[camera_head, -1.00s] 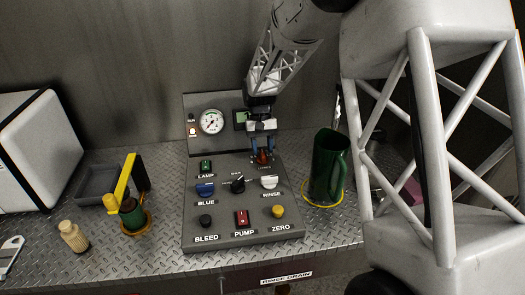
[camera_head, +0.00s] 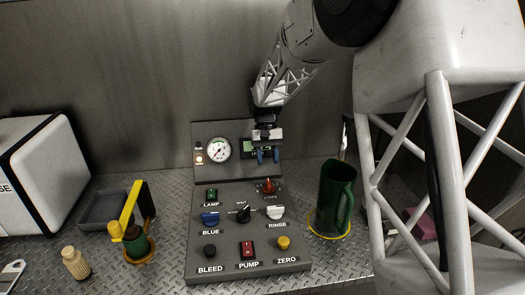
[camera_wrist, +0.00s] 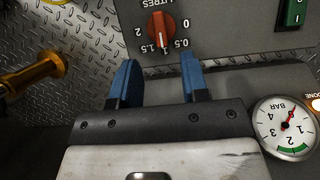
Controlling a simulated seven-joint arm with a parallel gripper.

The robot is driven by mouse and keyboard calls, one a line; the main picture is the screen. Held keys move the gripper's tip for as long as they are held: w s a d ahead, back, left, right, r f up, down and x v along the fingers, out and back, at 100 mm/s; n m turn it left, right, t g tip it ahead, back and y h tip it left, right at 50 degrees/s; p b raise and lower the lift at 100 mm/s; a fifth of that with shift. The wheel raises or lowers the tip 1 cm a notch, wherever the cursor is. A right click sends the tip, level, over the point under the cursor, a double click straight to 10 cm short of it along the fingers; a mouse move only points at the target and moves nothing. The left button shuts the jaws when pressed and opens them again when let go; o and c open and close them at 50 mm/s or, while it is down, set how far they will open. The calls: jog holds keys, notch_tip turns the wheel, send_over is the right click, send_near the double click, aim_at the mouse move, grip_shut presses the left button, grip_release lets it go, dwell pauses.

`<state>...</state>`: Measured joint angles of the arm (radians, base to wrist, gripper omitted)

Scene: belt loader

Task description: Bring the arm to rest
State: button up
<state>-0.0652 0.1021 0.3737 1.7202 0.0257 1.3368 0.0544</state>
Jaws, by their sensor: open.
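My gripper (camera_head: 268,157) hangs in front of the upright back part of the control panel (camera_head: 232,272), above the red litres knob (camera_head: 268,187). In the wrist view my gripper (camera_wrist: 158,75) shows two blue fingers spread apart with nothing between them. My forearm reaches down from the top right in the head view.
A green jug (camera_head: 337,195) stands in a yellow ring right of the panel. Left are a green and yellow pump-like item (camera_head: 135,235), a grey tray (camera_head: 101,207), a wooden peg (camera_head: 75,263) and a white box (camera_head: 45,165). A gauge (camera_head: 218,150) is beside my gripper.

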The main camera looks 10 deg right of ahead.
jog(key=s+d+r+t, duration=0.15)
jog(key=s+r, duration=0.25)
jog(key=s, duration=0.5)
jog(key=s+d+r+t, duration=0.1)
jog(key=s+r+t, duration=0.15)
jog(key=s, duration=0.75)
jog(key=s+d+r+t, duration=0.1)
jog(key=s+d+r, duration=0.1)
jog(key=s+r, duration=0.5)
jog(key=s+f+t, duration=0.1)
jog(key=s+f, duration=0.1)
jog(key=s, duration=0.5)
jog(key=s+f+t, duration=0.1)
jog(key=s+f, duration=0.1)
jog(key=s, duration=0.5)
jog(key=shift+s+d+f, duration=0.15)
jog(key=shift+d+f, duration=0.1)
jog(key=shift+d, duration=0.2)
jog(key=shift+c, duration=0.3)
